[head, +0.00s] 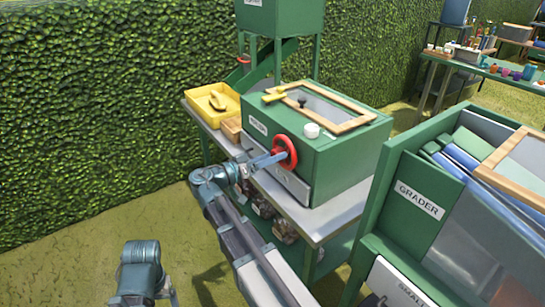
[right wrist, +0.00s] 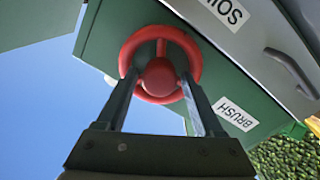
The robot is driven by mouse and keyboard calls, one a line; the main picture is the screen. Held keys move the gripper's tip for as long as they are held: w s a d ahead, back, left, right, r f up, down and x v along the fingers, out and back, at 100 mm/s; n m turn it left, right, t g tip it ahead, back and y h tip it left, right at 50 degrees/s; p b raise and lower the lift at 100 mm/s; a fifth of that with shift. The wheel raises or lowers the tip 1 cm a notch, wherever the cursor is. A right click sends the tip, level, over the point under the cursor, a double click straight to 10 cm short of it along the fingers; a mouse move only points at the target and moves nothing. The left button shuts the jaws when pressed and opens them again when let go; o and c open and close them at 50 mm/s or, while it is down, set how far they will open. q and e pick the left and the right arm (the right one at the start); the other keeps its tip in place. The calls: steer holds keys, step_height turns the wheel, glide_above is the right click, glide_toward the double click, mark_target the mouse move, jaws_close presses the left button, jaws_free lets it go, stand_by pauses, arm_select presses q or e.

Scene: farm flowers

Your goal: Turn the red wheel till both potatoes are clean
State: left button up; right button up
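The red wheel (head: 285,152) is on the front of a green box (head: 345,152) with a wood-framed window in its top. My right gripper (head: 268,160) reaches the wheel from the front left. In the right wrist view the wheel (right wrist: 160,42) faces me, and my right gripper's two fingers (right wrist: 159,80) stand apart, one on each side of the round hub. I cannot tell whether they touch the wheel. No potato can be made out through the window. Part of my left arm shows at the lower left; its gripper is not seen.
The box stands on a grey table (head: 325,225), with a yellow tray (head: 205,110) at its left end. Dark brown lumps (head: 285,228) lie below. A green grader (head: 415,205) stands close on the right. A hedge is behind; grass lies open at left.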

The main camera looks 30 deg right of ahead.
steer(key=shift+o, duration=0.6)
steer(key=a, duration=1.3)
steer(key=shift+s+a, duration=0.3)
steer(key=shift+a, duration=0.1)
steer(key=shift+f, duration=0.1)
